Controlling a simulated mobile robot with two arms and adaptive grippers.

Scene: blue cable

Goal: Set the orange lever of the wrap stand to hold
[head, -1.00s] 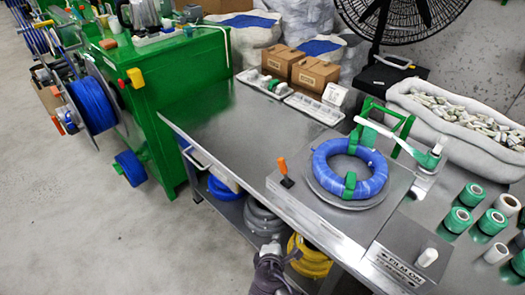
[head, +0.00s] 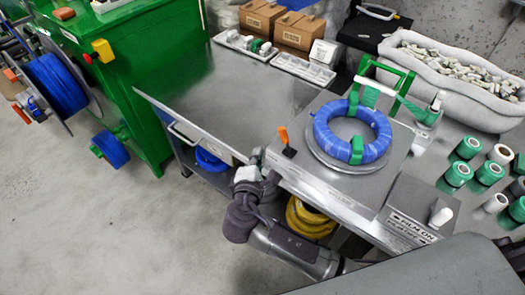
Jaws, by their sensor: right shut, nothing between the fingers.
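The orange lever (head: 283,135) stands upright, tilted slightly, in a dark slot at the left side of the wrap stand (head: 318,185). The stand is a grey metal box with a round plate, on which a blue cable coil (head: 322,136) lies, held by green clips. My right gripper (head: 257,156) is at the bench's front edge, left of and below the lever in the picture, apart from it. It is shut and empty; its fingertips are small and hard to make out. My left gripper is not in view.
A green bracket with a roll arm (head: 398,97) rises behind the coil. Green and white rolls (head: 458,173) stand at right. The bench (head: 235,90) left of the stand is clear.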

